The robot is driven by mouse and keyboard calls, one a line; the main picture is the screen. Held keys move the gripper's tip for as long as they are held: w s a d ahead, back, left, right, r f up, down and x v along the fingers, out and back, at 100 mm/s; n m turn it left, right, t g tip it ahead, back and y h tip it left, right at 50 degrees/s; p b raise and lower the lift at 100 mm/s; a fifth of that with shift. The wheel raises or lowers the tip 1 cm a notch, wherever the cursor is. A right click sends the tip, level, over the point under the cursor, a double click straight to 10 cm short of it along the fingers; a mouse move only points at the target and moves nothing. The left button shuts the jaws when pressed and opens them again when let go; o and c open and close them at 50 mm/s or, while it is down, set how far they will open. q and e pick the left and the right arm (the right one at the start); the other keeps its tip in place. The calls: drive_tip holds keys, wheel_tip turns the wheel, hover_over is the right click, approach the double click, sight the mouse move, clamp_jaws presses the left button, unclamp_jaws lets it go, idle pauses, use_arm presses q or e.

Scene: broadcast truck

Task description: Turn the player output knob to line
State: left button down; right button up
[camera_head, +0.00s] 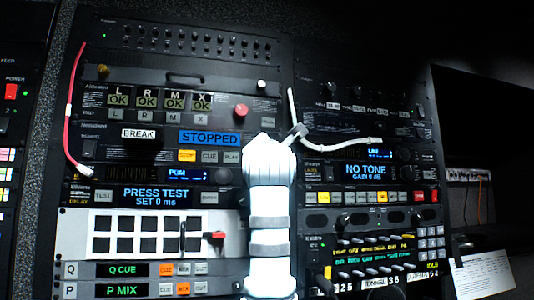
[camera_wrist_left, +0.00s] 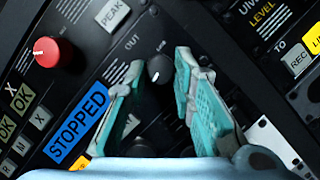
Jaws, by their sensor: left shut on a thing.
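The player output knob (camera_wrist_left: 159,69) is a small dark knob with a light pointer mark, seen in the left wrist view. "OUT" is printed beside it, with a smaller label, too small to read surely, just above it. My left gripper (camera_wrist_left: 157,78) has its two teal-padded fingers on either side of the knob and is shut on it. In the head view my white left arm comes up from the bottom middle, and its gripper (camera_head: 272,142) covers the knob at the player panel's right end. My right gripper is not in view.
The player's blue "STOPPED" display (camera_head: 209,138) and its buttons (camera_head: 209,156) lie left of the gripper. A red knob (camera_head: 241,110) is above left. A white cable (camera_head: 345,140) runs close on the right, and a red cable (camera_head: 70,110) hangs at the left.

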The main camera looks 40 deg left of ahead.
use_arm(q)
drive_tip(key=shift+s+r+m, duration=0.1)
drive_tip(key=shift+r+m, duration=0.1)
drive_tip(key=shift+m, duration=0.1)
drive_tip(key=shift+s+a+r+m+h, duration=0.1)
drive_tip(key=shift+m+h, duration=0.4)
drive_tip(key=shift+m, duration=0.7)
drive_tip(key=shift+w+d+r+m+h, duration=0.1)
drive_tip(key=shift+m+h, duration=0.4)
drive_tip(key=shift+m, duration=0.7)
drive_tip(key=shift+s+a+r+m+h, duration=0.1)
drive_tip(key=shift+m+h, duration=0.4)
drive_tip(key=shift+m, duration=0.7)
drive_tip(key=c, duration=1.7)
unclamp_jaws()
drive_tip(key=o, duration=0.4)
drive_tip(key=shift+f, duration=0.1)
drive_tip(key=shift+c, duration=0.2)
drive_tip(key=shift+w+a+f, duration=0.1)
drive_tip(key=shift+w, duration=0.1)
